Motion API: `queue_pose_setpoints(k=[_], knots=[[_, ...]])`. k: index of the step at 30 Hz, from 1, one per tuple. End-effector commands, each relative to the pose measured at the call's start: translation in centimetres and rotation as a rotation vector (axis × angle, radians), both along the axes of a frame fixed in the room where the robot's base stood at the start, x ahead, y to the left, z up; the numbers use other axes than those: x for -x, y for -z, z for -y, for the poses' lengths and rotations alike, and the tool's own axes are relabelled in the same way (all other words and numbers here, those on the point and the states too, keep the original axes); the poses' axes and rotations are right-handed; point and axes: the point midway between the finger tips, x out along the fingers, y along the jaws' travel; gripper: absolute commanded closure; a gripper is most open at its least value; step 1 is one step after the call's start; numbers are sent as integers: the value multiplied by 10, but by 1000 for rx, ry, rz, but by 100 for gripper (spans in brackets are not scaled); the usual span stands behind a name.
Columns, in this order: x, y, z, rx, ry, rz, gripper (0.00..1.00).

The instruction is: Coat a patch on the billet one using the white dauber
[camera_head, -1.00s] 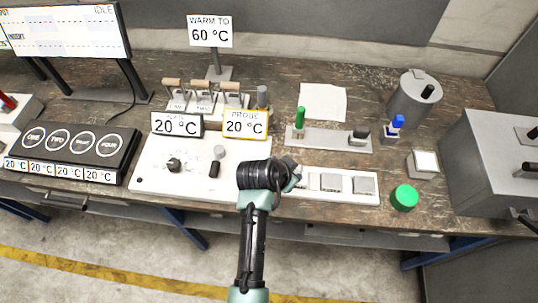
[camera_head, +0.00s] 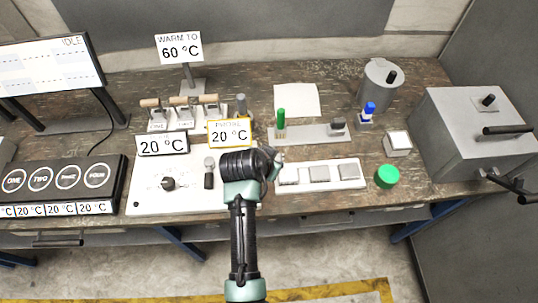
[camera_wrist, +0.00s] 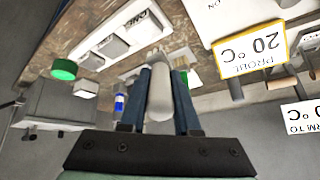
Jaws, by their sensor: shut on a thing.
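My gripper (camera_wrist: 160,88) is shut on a pale, rounded, whitish piece that looks like the white dauber (camera_wrist: 160,98), held between the two dark blue fingers. In the head view my gripper (camera_head: 274,160) is at the left end of the white billet tray (camera_head: 322,188), and the dauber cannot be made out. Three grey square billets sit in the tray. The left one, apparently billet one (camera_head: 288,176), is close to the gripper and partly covered; it also shows in the wrist view (camera_wrist: 142,30). I cannot tell whether the dauber touches it.
A green dauber (camera_head: 281,120) stands in a grey rack behind the tray, and a blue dauber (camera_head: 369,109) stands further right. A green button (camera_head: 387,177) is right of the tray. A grey box (camera_head: 470,140) with handles fills the right. The probe display (camera_head: 229,133) stands left of the gripper.

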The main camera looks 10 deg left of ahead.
Motion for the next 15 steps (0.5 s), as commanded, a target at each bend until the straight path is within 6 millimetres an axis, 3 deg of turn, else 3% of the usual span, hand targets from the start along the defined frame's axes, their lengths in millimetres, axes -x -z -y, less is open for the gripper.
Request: queue_pose_setpoints(k=[6, 15], knots=[[-6, -22, 6, 0, 1, 1, 100], [-7, -24, 6, 0, 0, 1, 100]])
